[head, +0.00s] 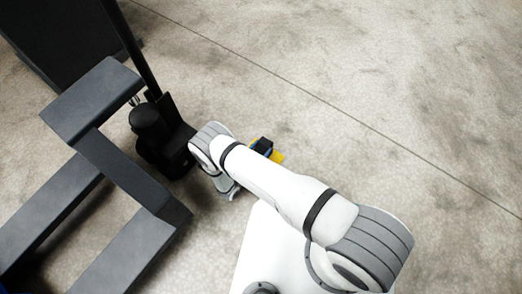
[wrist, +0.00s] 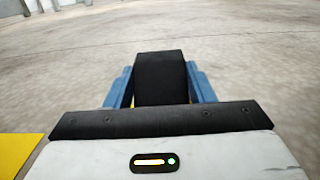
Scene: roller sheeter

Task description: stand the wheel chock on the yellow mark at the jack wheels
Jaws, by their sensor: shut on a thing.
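The wheel chock (wrist: 161,76) is a black block, seen in the wrist view between the two blue fingers of my gripper (wrist: 161,86). My gripper is shut on it. In the head view a small dark and blue patch of the gripper and chock (head: 263,146) shows just past my white arm. The yellow mark (head: 278,157) lies on the floor there, partly covered by that patch. A yellow area also shows at the lower left of the wrist view (wrist: 18,153). I cannot tell whether the chock touches the floor. The jack wheels are not clearly visible.
The dark grey pallet jack (head: 115,165) stands at the left, with its black pump and wheel housing (head: 160,140) close to my arm. A dark panel (head: 65,40) is at the upper left. The concrete floor (head: 400,90) to the right is clear.

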